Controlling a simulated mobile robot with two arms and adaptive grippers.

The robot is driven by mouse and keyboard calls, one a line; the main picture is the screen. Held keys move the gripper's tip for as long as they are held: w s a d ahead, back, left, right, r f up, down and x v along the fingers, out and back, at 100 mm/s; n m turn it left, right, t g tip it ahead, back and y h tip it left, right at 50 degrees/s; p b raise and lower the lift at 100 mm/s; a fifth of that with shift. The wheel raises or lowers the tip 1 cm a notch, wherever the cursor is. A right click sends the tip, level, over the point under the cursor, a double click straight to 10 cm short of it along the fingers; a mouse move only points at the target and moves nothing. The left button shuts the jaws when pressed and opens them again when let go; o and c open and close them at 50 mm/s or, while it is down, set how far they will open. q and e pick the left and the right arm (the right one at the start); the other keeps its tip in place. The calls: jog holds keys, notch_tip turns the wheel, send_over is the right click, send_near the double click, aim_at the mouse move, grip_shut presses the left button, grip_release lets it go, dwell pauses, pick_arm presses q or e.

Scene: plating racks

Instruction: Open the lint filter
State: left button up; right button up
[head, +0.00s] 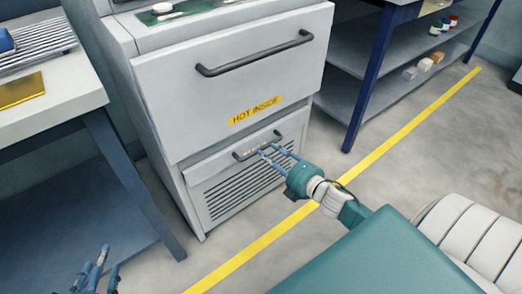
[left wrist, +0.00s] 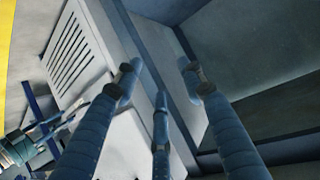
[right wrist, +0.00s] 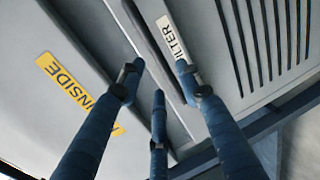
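The lint filter drawer (head: 235,194) is the lower grey front panel of the machine, with dark vent slots and a bar handle (head: 240,155). It looks shut. The right wrist view shows part of its label (right wrist: 173,38), reading "ILTER", beside the dark handle bar (right wrist: 150,40). My right gripper (head: 268,150) is at the right part of the handle, fingers spread and pointing at the panel. In the right wrist view (right wrist: 159,68) the bar runs between the spread fingertips; contact is unclear. My left gripper (head: 92,274) is low at the left, open and empty, away from the handle.
Above the filter is a larger drawer (head: 225,95) with a "HOT INSIDE" label and a long dark handle. A table (head: 60,112) stands at the left and a blue-legged shelf (head: 350,85) at the right. The floor in front, crossed by a yellow line (head: 245,262), is clear.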

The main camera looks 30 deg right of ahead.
aim_at(262, 149)
jog(key=b+x, duration=0.1)
jog(key=x, duration=0.4)
jog(key=shift+w, duration=0.1)
pick_arm(q)
jog(key=w+d+r+t+h, duration=0.1)
jog(key=w+d+r+t, duration=0.1)
jog(key=r, duration=0.5)
jog(key=shift+w+r+t, duration=0.35)
jog(key=shift+w+t, duration=0.55)
jog(key=shift+t, duration=0.1)
pick_arm(e)
jog(key=shift+w+f, duration=0.1)
jog(key=shift+w, duration=0.2)
grip_shut()
